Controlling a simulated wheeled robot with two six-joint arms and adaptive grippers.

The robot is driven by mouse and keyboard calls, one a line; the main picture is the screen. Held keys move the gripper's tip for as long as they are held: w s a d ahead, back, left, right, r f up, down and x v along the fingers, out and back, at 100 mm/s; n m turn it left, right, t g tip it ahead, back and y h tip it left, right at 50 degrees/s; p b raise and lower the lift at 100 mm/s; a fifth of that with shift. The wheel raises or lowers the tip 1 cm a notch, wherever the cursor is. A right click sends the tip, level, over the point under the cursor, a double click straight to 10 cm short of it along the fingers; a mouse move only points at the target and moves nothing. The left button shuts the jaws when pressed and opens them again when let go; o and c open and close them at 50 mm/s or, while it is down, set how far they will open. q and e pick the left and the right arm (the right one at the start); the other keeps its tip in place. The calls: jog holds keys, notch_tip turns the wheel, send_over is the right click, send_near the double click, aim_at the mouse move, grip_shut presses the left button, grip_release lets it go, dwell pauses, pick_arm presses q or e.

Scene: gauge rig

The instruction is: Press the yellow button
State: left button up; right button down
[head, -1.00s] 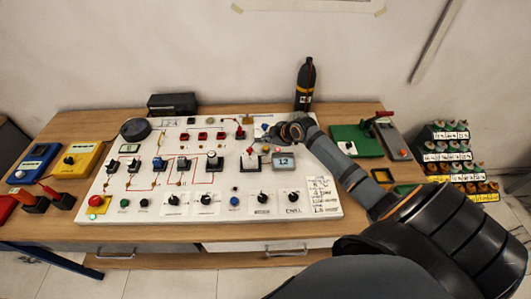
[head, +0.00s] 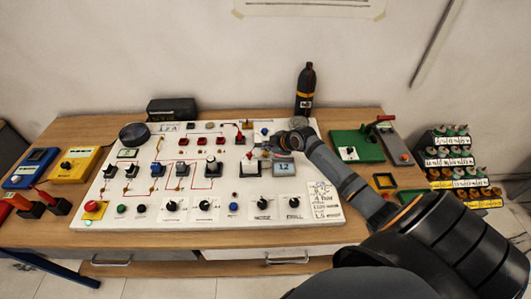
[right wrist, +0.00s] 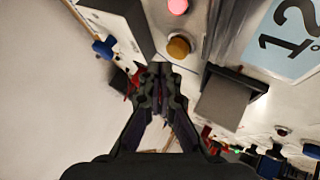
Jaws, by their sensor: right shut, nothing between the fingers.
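The yellow button (right wrist: 179,46) shows in the right wrist view as a round orange-yellow cap on the white panel. It lies just beyond my shut, empty right gripper (right wrist: 160,78), a little to the right of the fingertips, and looks apart from them. In the head view my right gripper (head: 272,149) is over the right half of the white panel (head: 230,218), just above the small grey display reading 12 (head: 284,168). I cannot make out the yellow button there beside the fingers. My left gripper is not in view.
A pink-red round button (right wrist: 178,5) lies beyond the yellow one. A red mushroom button on a yellow base (head: 92,209) is at the panel's front left. A dark bottle (head: 305,90) stands behind.

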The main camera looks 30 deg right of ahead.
aim_at(267, 153)
dwell(0.6)
jog(key=shift+f+b, duration=0.35)
jog(key=shift+f, duration=0.1)
jog(key=shift+f+b, duration=0.45)
jog(key=shift+f, duration=0.1)
dwell(0.5)
jog(key=shift+r, duration=0.1)
jog(key=shift+r+p, duration=0.8)
jog(key=shift+r, duration=0.1)
notch_tip(267, 153, up, 5)
jog(key=p, duration=0.4)
dwell(0.3)
